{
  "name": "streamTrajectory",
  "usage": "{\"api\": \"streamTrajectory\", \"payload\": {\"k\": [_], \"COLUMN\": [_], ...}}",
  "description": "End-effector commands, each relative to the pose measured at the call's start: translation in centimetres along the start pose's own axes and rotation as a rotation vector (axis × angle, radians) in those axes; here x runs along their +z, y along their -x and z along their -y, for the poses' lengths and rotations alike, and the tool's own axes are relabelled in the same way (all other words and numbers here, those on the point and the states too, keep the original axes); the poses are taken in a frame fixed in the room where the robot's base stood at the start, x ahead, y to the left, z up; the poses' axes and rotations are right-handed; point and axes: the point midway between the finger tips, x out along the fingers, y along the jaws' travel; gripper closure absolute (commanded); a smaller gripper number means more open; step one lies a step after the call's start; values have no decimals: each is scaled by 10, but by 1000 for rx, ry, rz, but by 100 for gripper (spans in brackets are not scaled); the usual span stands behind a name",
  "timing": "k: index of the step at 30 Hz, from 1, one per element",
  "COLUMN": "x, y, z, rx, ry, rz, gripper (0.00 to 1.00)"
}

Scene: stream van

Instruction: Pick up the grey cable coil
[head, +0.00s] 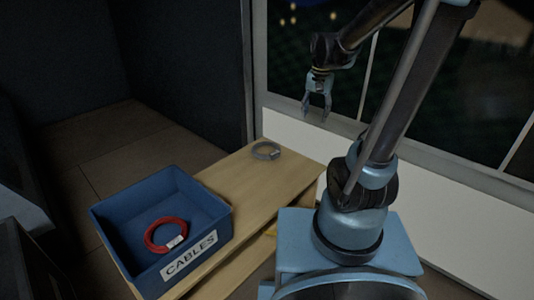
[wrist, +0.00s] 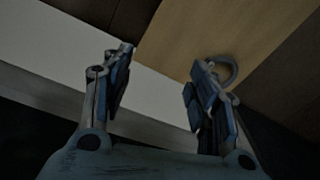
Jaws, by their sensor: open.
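The grey cable coil (head: 266,151) lies flat on the wooden bench near its far end in the head view. It has a small pale tag or tie on its near right side. In the wrist view the coil (wrist: 226,66) shows just beyond the right finger, which hides part of it. My gripper (head: 317,114) is open and empty, held well above the bench and to the right of the coil. Its two fingers (wrist: 160,85) are spread apart in the wrist view, with the white wall panel and the bench edge behind the gap.
A blue bin (head: 122,231) labelled CABLES stands on the bench's near left part and holds a red cable coil (head: 158,236). The wooden bench (head: 243,188) is bare between bin and grey coil. A white wall panel (head: 425,182) under a window runs along the right.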

Motion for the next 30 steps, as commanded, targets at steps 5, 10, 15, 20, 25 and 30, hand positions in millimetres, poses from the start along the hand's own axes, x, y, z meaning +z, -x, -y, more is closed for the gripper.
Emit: {"api": "streamTrajectory", "payload": {"k": [5, 10, 15, 20, 25, 30], "x": [-32, -57, -79, -96, -109, -116], "y": [-14, -34, -61, -91, -125, -152], "z": [38, 73, 109, 144, 178, 200], "rx": [7, 17, 28, 40, 53, 64], "ry": [-67, -135, -203, -266, -330, -377], "rz": [16, 31, 44, 56, 66, 72], "gripper": [46, 46, 46, 46, 46, 46]}}
